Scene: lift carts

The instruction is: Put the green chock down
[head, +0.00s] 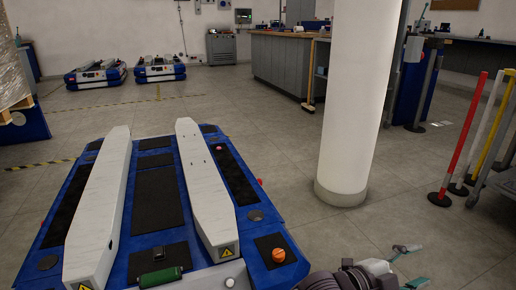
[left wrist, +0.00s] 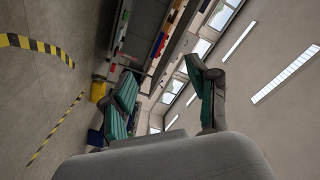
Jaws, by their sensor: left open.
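A small green block (head: 161,277), which looks like the green chock, lies at the near edge of the blue lift cart (head: 118,270), between its two white beams. Its lower part is close to the bottom edge of the head view. My left gripper (head: 408,266) is at the bottom right of the head view, right of the cart and apart from the block. In the left wrist view its two green-padded fingers (left wrist: 160,75) stand wide apart with nothing between them. The green block does not show there. My right gripper is in neither view.
A white round pillar (head: 355,100) stands right of the cart. A red post (head: 462,140) and other posts stand at the far right. A workbench (head: 270,65) and two more carts (head: 95,74) are behind.

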